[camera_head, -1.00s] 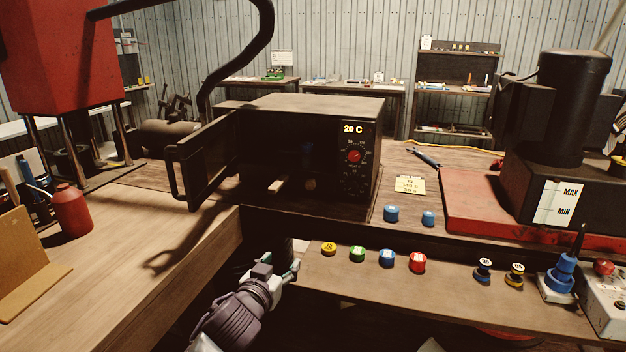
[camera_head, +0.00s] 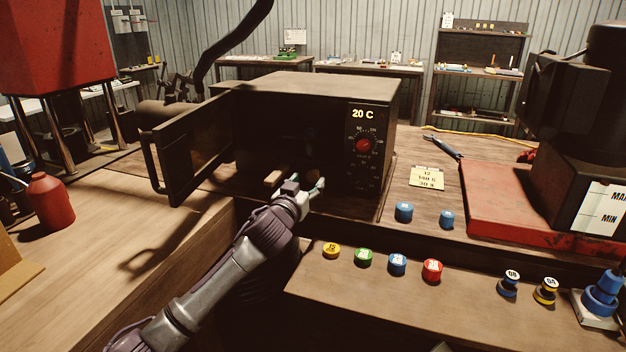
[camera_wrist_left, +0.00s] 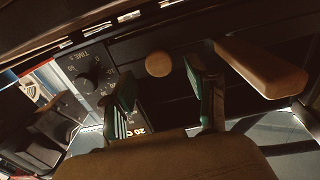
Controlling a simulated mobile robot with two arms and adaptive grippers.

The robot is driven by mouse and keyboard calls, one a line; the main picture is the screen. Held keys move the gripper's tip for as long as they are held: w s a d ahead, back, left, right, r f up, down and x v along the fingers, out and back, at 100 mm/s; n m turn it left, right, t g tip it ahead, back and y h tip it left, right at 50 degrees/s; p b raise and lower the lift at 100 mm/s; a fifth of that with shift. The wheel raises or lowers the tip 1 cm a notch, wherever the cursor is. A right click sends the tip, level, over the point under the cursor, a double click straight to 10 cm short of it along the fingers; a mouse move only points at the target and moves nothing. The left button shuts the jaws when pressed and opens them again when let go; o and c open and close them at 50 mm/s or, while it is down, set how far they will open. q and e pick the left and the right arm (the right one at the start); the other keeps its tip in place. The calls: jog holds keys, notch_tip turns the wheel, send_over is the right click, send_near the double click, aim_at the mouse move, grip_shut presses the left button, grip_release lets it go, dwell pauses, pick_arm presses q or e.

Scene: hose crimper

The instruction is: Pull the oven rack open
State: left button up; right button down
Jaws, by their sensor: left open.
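The black oven (camera_head: 315,100) stands on the workbench with its door (camera_head: 190,150) swung open to the left. A light wooden bar (camera_head: 272,179) sticks out of its dark lower front; the bar also shows at upper right in the left wrist view (camera_wrist_left: 262,68). A round wooden knob (camera_wrist_left: 158,64) shows between the fingertips in the left wrist view. I cannot tell which belongs to the rack, which is lost in shadow. My left gripper (camera_head: 308,188) is open in front of the oven, right of the bar; its green-padded fingers show in the wrist view (camera_wrist_left: 160,85). My right gripper is not visible.
The oven's control panel (camera_head: 364,145) reads 20 C. Blue caps (camera_head: 404,211) and a yellow note (camera_head: 427,177) lie to the right. A lower shelf (camera_head: 380,305) in front carries several coloured caps. A red bottle (camera_head: 50,201) stands left; the bench between it and the door is clear.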

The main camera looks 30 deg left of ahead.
aim_at(312, 177)
pick_arm(q)
jog(key=x, duration=0.3)
jog(key=shift+w, duration=0.35)
jog(key=shift+w+a, duration=0.1)
jog(key=shift+w, duration=0.2)
grip_shut()
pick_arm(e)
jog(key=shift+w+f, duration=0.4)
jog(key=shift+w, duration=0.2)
